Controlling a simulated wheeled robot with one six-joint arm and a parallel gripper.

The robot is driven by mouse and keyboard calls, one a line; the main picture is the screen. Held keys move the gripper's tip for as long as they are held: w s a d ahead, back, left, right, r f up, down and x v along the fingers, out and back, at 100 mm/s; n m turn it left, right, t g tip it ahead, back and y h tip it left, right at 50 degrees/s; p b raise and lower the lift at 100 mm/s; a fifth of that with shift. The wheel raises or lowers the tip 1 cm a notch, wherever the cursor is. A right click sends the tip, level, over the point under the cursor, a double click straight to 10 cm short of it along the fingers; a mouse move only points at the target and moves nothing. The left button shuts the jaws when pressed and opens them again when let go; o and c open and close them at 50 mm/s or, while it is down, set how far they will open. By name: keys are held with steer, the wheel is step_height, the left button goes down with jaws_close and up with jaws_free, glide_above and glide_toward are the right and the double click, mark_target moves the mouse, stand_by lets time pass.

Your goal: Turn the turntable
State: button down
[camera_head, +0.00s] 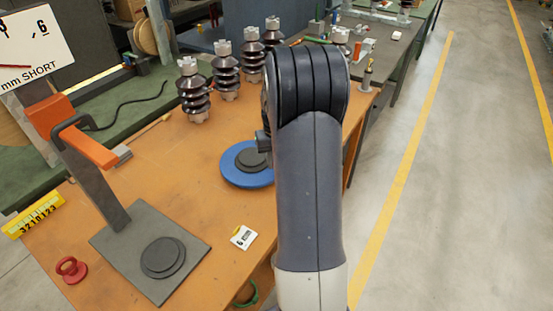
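The turntable is a round blue disc (236,175) with a dark raised round pad (250,159) at its middle. It lies flat on the orange-brown workbench, just left of my arm. My arm hides part of its right side. A small dark part of my gripper (263,142) shows at the left edge of my arm, above the far side of the turntable. My arm hides most of the gripper and its fingers. I cannot tell whether it touches the disc or whether it is open or shut.
Several dark ribbed insulators (194,92) stand at the bench's back. A gauge stand with a grey base (189,236) and orange arm (85,141) stands front left. A red ring (71,269), yellow scale (33,214) and white card (243,237) lie on the bench (165,150). Open floor lies right.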

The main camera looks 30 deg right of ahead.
steer(key=shift+r, duration=0.1)
steer(key=c, duration=1.2)
jaws_free()
steer(key=shift+c, duration=0.2)
step_height(320, 180, up, 11)
step_height(320, 180, down, 11)
steer(key=shift+r, duration=0.1)
steer(key=shift+f, duration=0.2)
steer(key=shift+d, duration=0.15)
steer(key=shift+w, duration=0.1)
